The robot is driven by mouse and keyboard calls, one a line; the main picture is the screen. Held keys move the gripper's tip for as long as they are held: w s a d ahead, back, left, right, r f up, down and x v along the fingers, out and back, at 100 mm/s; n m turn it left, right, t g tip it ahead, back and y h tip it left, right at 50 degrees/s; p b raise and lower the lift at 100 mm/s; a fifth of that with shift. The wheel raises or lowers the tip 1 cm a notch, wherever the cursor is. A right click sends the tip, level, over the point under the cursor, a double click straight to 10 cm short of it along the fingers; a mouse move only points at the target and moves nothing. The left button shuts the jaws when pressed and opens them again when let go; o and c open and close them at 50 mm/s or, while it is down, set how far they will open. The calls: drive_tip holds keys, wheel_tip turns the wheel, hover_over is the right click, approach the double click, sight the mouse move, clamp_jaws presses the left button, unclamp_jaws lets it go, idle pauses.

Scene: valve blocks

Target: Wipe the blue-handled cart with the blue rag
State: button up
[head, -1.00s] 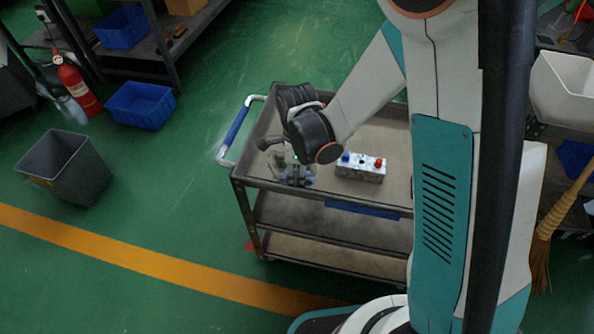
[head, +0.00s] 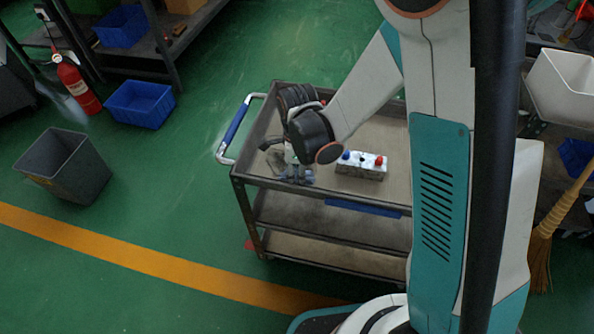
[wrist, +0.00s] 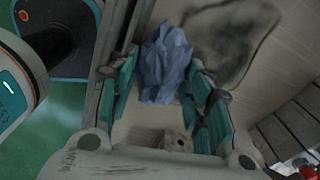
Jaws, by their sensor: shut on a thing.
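The blue-handled cart (head: 325,213) has three shelves, and its blue handle (head: 237,122) is at the left end. My gripper (head: 296,174) is low over the top shelf near the front left corner. In the wrist view my gripper (wrist: 164,98) is shut on the crumpled blue rag (wrist: 166,62), which sits between the fingers over the tan shelf surface. Whether the rag touches the shelf is hard to tell. A dark smudge (wrist: 240,40) marks the shelf beside the rag.
A valve block (head: 361,170) with blue and red knobs stands on the top shelf, just right of my gripper. A grey bin (head: 65,170), blue crate (head: 140,104) and fire extinguisher (head: 77,86) are on the floor at left. A broom (head: 556,220) leans at right.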

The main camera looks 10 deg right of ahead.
sight(283, 173)
drive_tip(key=shift+w+d, duration=0.25)
drive_tip(key=shift+w, duration=0.4)
drive_tip(key=shift+w+d, duration=0.2)
drive_tip(key=shift+w, duration=0.4)
drive_tip(key=shift+w+d, duration=0.25)
drive_tip(key=shift+w, duration=0.4)
drive_tip(key=shift+w+d+f+b, duration=0.15)
drive_tip(key=shift+w+d, duration=0.3)
drive_tip(key=shift+w, duration=0.8)
drive_tip(key=shift+w+d+f+b, duration=0.1)
drive_tip(key=shift+w+d, duration=0.35)
drive_tip(key=shift+w, duration=0.8)
drive_tip(key=shift+w+d+f+b, duration=0.15)
drive_tip(key=shift+w+d, duration=0.3)
drive_tip(key=shift+w, duration=0.8)
drive_tip(key=shift+w+a, duration=0.25)
drive_tip(key=shift+a, duration=0.7)
drive_tip(key=shift+s+a+f, duration=0.1)
drive_tip(key=shift+s+a, duration=0.1)
drive_tip(key=shift+s, duration=0.45)
drive_tip(key=shift+s+a, duration=0.25)
drive_tip(key=shift+s, duration=0.45)
drive_tip(key=shift+s+a+f, duration=0.1)
drive_tip(key=shift+s+a, duration=0.1)
drive_tip(key=shift+s, duration=0.45)
